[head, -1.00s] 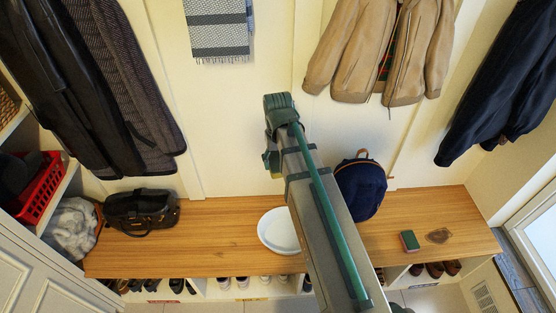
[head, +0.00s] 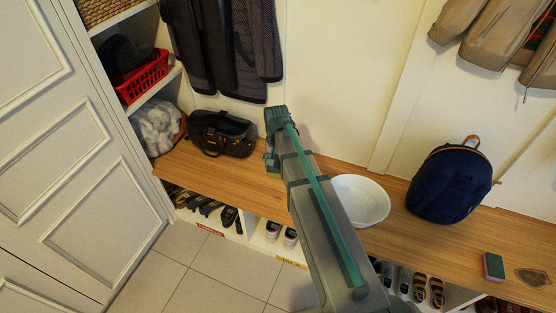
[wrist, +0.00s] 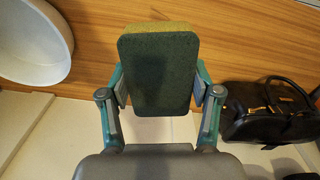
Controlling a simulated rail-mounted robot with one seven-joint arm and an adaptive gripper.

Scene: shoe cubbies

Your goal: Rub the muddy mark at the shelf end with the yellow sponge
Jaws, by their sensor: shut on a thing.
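In the wrist view my gripper (wrist: 160,86) is shut on a sponge (wrist: 157,60) with a dark green scouring face and a yellow edge. The sponge is held above the wooden bench, apart from it. A second sponge (head: 493,267), green on top with a reddish side, lies just left of the mark.
A white bowl (head: 375,200) and a navy backpack (head: 450,184) stand on the bench between my arm and the mark. A black bag (head: 222,133) sits at the left end. Shoes fill the cubbies below. Coats hang above; a red basket (head: 143,76) is on side shelves.

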